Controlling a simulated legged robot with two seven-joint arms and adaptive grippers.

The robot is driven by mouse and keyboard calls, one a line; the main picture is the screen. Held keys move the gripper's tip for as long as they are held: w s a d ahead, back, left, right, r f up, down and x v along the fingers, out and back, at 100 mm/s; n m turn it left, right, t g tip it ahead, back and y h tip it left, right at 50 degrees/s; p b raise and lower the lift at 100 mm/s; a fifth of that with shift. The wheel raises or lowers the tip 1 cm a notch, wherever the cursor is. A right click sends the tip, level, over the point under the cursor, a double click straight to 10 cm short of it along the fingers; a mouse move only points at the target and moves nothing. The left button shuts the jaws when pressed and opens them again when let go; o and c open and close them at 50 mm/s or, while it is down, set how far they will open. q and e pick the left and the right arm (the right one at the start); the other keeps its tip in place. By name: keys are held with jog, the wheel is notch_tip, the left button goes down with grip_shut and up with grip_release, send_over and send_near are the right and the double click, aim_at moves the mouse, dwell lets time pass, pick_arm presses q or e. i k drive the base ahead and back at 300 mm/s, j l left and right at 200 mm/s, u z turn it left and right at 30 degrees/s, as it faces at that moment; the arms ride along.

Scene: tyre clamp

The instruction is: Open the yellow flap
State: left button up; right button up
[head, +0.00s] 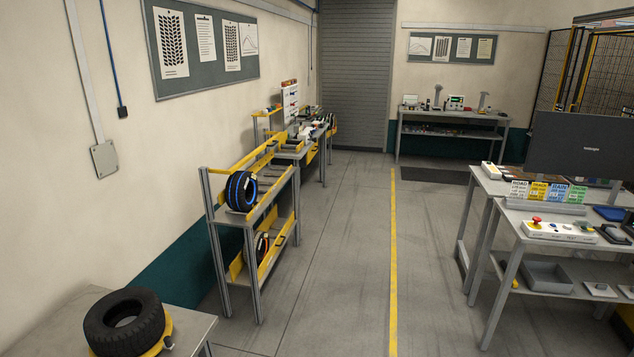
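Neither of my grippers is in the head view. I cannot tell for certain which yellow part is the flap. A yellow piece (160,343) shows under the right side of a black tyre (124,322), which lies flat on a grey table at the lower left. A grey rack (284,224) left of the middle has yellow rails and panels. One yellow panel (236,268) stands at the left end of its lower shelf. A tyre with blue bands (240,190) stands on the upper shelf, and another tyre stands partly hidden on the lower one.
The floor (345,265) is clear between the rack and the right-hand workbench, with a yellow line (393,250) along it. The workbench carries a dark monitor (578,148) and a white button box (560,231). Another bench (452,118) stands at the back before a wall board.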

aim_at(281, 236)
jog(key=i, duration=2.2)
